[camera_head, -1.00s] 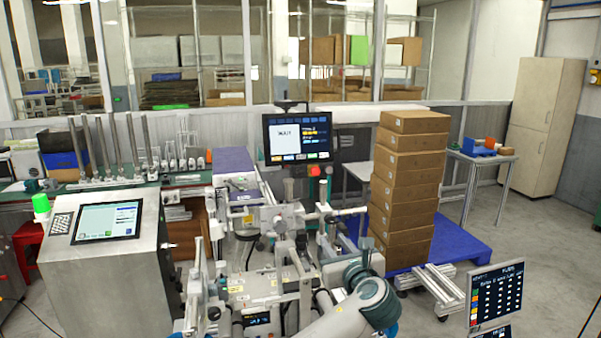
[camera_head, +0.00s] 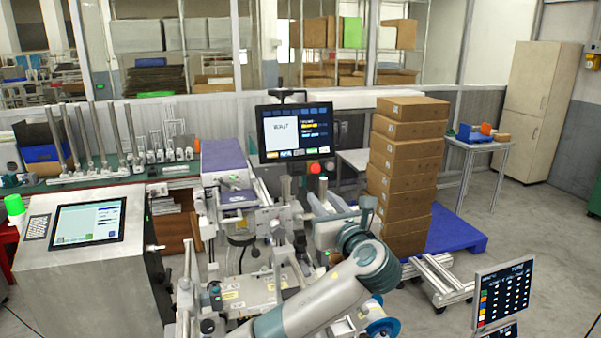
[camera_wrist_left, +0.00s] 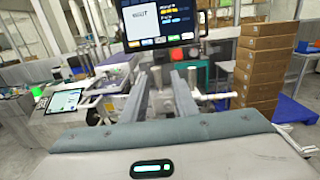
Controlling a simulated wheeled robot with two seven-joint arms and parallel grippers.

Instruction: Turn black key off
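My left gripper (camera_head: 312,203) is raised over the machine, below and in front of the monitor (camera_head: 297,132). In the left wrist view its two grey fingers (camera_wrist_left: 161,80) stand apart with nothing held between them, pointing toward the area under the monitor (camera_wrist_left: 160,22). A red button (camera_head: 315,168) sits below the monitor and shows beyond the fingers in the left wrist view (camera_wrist_left: 177,54). I cannot make out a black key in either view; it may be too small or hidden. My right gripper is not in view.
A grey console (camera_head: 90,270) with a tilted screen stands at left. A stack of cartons (camera_head: 407,165) rests on a blue pallet (camera_head: 457,232) at right. Machine posts and rails crowd the space around the left arm. Open floor lies at right.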

